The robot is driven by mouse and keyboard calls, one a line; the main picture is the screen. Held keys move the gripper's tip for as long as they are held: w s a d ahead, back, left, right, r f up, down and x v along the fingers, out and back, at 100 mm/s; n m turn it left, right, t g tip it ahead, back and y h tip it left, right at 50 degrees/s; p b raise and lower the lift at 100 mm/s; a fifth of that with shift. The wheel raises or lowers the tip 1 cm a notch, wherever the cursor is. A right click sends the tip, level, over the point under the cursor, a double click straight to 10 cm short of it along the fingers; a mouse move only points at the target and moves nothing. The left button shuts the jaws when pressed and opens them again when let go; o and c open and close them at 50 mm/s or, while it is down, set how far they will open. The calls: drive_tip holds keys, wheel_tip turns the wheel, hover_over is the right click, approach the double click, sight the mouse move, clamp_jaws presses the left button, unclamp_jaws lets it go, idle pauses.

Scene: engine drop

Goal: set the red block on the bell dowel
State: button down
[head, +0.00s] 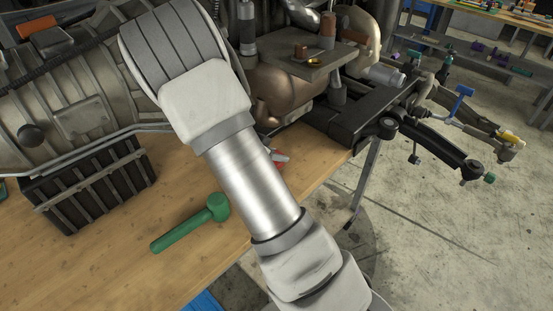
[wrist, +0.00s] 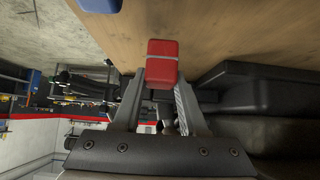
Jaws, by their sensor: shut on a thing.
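In the wrist view a red block (wrist: 162,67) with a thin pale line across it sits between the fingertips of my gripper (wrist: 161,82), which is shut on it. My arm crosses the middle of the head view, and my gripper is not seen there. In the head view a small raised board (head: 318,70) carries a brown cylinder (head: 328,30), a small brown block (head: 301,52) and a small brass-coloured piece (head: 313,62). I cannot tell for certain which of these is the bell dowel. The board does not clearly show in the wrist view.
A green mallet (head: 195,222) lies on the wooden table (head: 110,265). A large engine part (head: 75,115) and a black ribbed crate (head: 88,185) stand at the left. A dark metal frame (head: 365,115) juts out right of the table. A small red-and-grey item (head: 279,156) is partly hidden.

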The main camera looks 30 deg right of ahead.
drive_tip(key=s+d+b, duration=0.3)
drive_tip(key=s+b, duration=0.2)
drive_tip(key=s, duration=0.3)
drive_tip(key=s+d+b, duration=0.3)
drive_tip(key=s+b, duration=0.1)
drive_tip(key=s, duration=0.5)
drive_tip(key=shift+r+b, duration=0.2)
drive_tip(key=shift+b, duration=0.15)
drive_tip(key=shift+w, duration=0.1)
